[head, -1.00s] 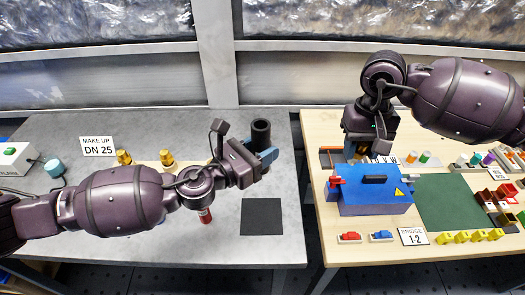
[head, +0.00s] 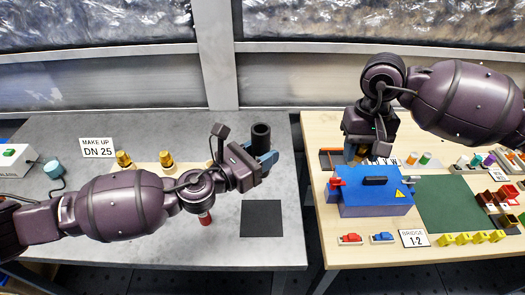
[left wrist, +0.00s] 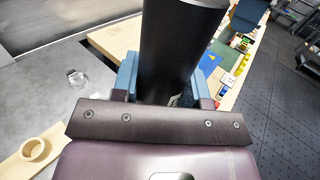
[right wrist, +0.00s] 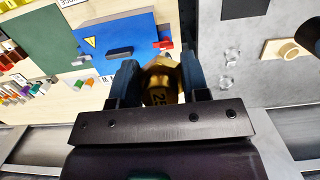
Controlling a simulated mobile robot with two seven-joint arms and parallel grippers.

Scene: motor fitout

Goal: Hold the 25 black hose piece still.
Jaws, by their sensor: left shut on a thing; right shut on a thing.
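The black hose piece (head: 261,138) stands upright at the right end of the grey table. My left gripper (head: 266,160) is shut around it; in the left wrist view the hose (left wrist: 172,50) rises between the two blue jaws. Any marking on the hose cannot be read. My right gripper (head: 357,150) is low over the left back part of the wooden table. In the right wrist view it is shut on a brass fitting (right wrist: 161,82) with 25 on it. The head view mostly hides that fitting behind the gripper.
A black mat (head: 261,218) lies in front of the hose. Two brass fittings (head: 124,159) stand by the DN 25 sign (head: 98,147), with a red-capped item (head: 205,218) near my left arm. A blue box (head: 372,200) and green mat (head: 447,207) occupy the wooden table. A gap separates the tables.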

